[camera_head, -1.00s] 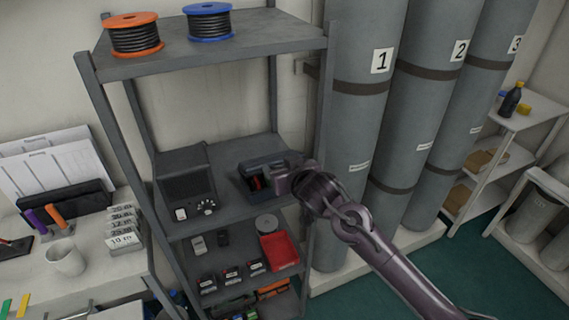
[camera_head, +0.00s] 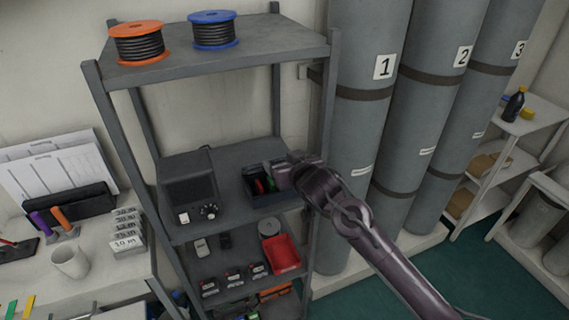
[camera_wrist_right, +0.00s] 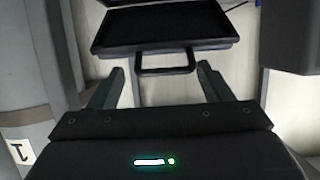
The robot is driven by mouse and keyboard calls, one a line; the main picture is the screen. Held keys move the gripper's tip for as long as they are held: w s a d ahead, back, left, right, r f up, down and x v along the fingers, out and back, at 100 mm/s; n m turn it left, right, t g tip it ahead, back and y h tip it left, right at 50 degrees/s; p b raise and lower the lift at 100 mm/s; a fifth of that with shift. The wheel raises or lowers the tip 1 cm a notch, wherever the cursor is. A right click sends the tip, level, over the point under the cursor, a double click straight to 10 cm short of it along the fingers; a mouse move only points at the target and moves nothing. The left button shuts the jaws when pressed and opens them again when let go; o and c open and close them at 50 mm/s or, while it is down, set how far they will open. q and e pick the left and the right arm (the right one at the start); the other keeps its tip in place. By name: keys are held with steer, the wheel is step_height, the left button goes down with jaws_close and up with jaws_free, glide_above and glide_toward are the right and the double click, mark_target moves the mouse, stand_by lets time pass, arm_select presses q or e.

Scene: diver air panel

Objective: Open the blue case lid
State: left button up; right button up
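The case (camera_head: 268,198) stands on the middle shelf. It looks dark, nearly black-blue, and its top is open, showing red and green items inside. My right gripper (camera_head: 284,173) is at the right side of the case, by its raised lid, and partly hides it. In the right wrist view a dark rimmed panel (camera_wrist_right: 160,28) of the case with a bar handle (camera_wrist_right: 166,71) lies ahead. My right gripper's fingers (camera_wrist_right: 166,88) are spread, one on each side of the handle, apart from it. My left gripper is not in view.
A dark device with knobs (camera_head: 190,188) stands left of the case. Spools (camera_head: 138,43) sit on the top shelf, a red bin (camera_head: 282,254) below. A shelf post (camera_head: 323,130) and tall grey cylinders (camera_head: 365,140) stand right of my gripper.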

steer(key=shift+f, duration=0.15)
steer(key=b+v, duration=0.1)
steer(key=v, duration=0.7)
steer(key=shift+b, duration=0.4)
